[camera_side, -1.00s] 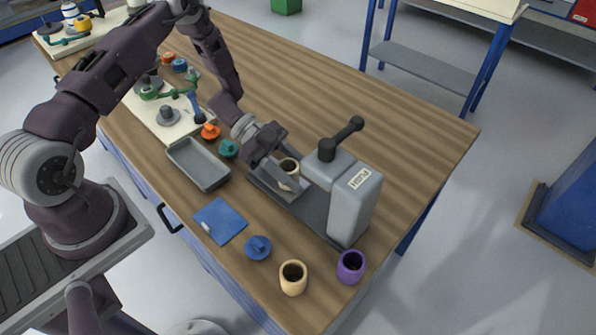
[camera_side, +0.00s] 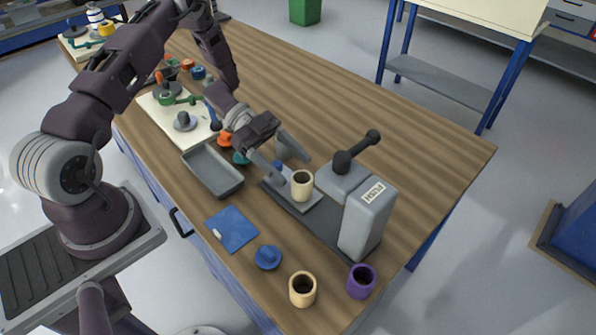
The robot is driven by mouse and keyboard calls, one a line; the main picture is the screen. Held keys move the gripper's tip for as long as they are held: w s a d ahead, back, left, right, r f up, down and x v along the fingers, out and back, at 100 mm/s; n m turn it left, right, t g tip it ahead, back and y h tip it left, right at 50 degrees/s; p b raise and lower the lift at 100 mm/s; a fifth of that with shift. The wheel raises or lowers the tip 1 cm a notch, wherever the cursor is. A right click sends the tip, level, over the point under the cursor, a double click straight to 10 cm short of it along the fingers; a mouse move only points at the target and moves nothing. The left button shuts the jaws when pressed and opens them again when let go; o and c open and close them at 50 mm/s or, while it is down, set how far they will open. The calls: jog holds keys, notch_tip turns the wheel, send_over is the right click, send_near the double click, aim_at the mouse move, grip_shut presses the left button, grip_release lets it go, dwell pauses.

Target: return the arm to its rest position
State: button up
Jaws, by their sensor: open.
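My gripper (camera_side: 292,170) is open and empty, at the upper left of the grey press (camera_side: 366,225) and above its base. A cream cup (camera_side: 302,186) stands upright on the press's base plate, just below and in front of the open fingers. The fingers look apart from the cup. A small blue part shows behind the cup, partly hidden by my gripper. My arm reaches over the wooden table (camera_side: 400,140) from the left.
A grey tray (camera_side: 212,172) lies left of the press. A blue mat (camera_side: 231,229), a blue knobbed piece (camera_side: 268,257), a second cream cup (camera_side: 302,289) and a purple cup (camera_side: 362,281) stand in front. Orange and teal pieces sit close under my wrist. The table's far right is clear.

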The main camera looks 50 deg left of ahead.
dwell(0.3)
jog(key=shift+w+a+r+m+t+y, duration=0.3)
jog(key=shift+w+a+r+t+y, duration=0.3)
jog(key=shift+w+a+r+y, duration=0.35)
jog(key=w+a+r+n+t+y, duration=0.25)
jog(key=w+r+t+y, duration=0.3)
jog(key=w+r, duration=0.4)
jog(key=s+a+r+n+t+y, duration=0.1)
jog(key=a+r+n+y, duration=0.15)
jog(key=r, duration=0.45)
jog(key=s+a+r+n+t+y, duration=0.1)
jog(key=s+r+n+t+y, duration=0.1)
jog(key=r+n+y, duration=0.3)
jog(key=s+r+n+g+y, duration=0.2)
jog(key=s+r+n+g, duration=0.3)
jog(key=s, duration=0.9)
jog(key=s+d+f+n+h, duration=0.1)
jog(key=s+d, duration=0.3)
jog(key=s, duration=0.4)
jog(key=s+d+f+n+h, duration=0.1)
jog(key=s+d, duration=0.3)
jog(key=s, duration=0.4)
jog(key=shift+s+d+f+g+h, duration=0.25)
jog(key=shift+g+h, duration=0.2)
jog(key=shift+h, duration=0.3)
